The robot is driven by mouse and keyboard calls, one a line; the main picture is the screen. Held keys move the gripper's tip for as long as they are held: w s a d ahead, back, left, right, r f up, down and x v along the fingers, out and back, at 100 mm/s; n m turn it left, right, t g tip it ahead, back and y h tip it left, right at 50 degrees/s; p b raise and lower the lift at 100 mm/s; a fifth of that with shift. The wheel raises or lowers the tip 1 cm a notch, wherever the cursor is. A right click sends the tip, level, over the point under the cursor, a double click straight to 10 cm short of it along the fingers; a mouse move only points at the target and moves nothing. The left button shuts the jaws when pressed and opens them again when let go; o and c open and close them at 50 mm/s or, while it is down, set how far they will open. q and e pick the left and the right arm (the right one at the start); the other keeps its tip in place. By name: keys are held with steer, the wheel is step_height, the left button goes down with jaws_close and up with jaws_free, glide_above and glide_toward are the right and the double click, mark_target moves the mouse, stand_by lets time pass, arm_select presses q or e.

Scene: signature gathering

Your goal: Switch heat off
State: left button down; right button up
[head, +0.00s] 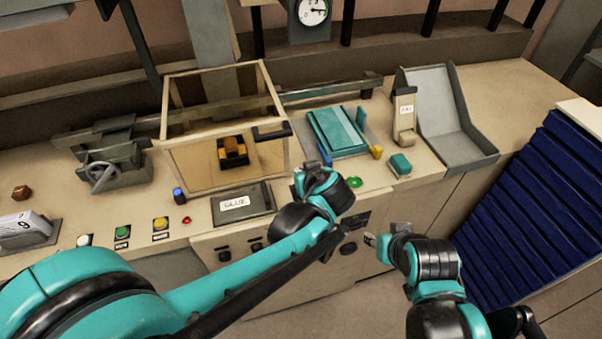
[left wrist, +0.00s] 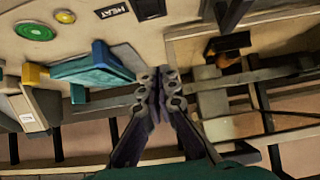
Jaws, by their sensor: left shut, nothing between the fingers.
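The HEAT label (left wrist: 112,10) shows at the top edge of the left wrist view, on the beige console. A dark switch-like part (left wrist: 148,8) is right beside it, cut by the frame edge, so its position cannot be read. My left gripper (left wrist: 158,80) is shut and empty, over the console between the teal block and the glazed box. In the head view my left gripper (head: 310,172) hides the console around the HEAT label. My right gripper (head: 385,238) is low in front of the console front, apart from it; its fingers are too small to read.
A green button (head: 354,182) is right of my left gripper. The teal block (head: 338,131) lies behind it. The glazed box (head: 225,160) and GLUE plate (head: 238,203) are to the left. Knobs line the console front (head: 290,247). A blue ribbed stack (head: 540,200) stands at right.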

arm_select(q)
steer(key=s+r, duration=0.1)
steer(key=r, duration=0.1)
steer(key=s+r+p, duration=0.1)
steer(key=shift+s+d+r, duration=0.3)
steer(key=shift+d+r, duration=0.05)
steer(key=s+a+f+m+g+h+b, duration=0.1)
steer(key=s+a+f+b, duration=0.3)
steer(key=s+a, duration=0.4)
steer(key=s+a+f+m+g+h+b, duration=0.1)
steer(key=s+a+f+m+h+b, duration=0.1)
steer(key=s+a+f+b, duration=0.2)
steer(key=s+a+f, duration=0.3)
steer(key=s+a, duration=0.1)
steer(key=a, duration=0.2)
steer(key=shift+f+m+g, duration=0.2)
steer(key=shift+m+g, duration=0.1)
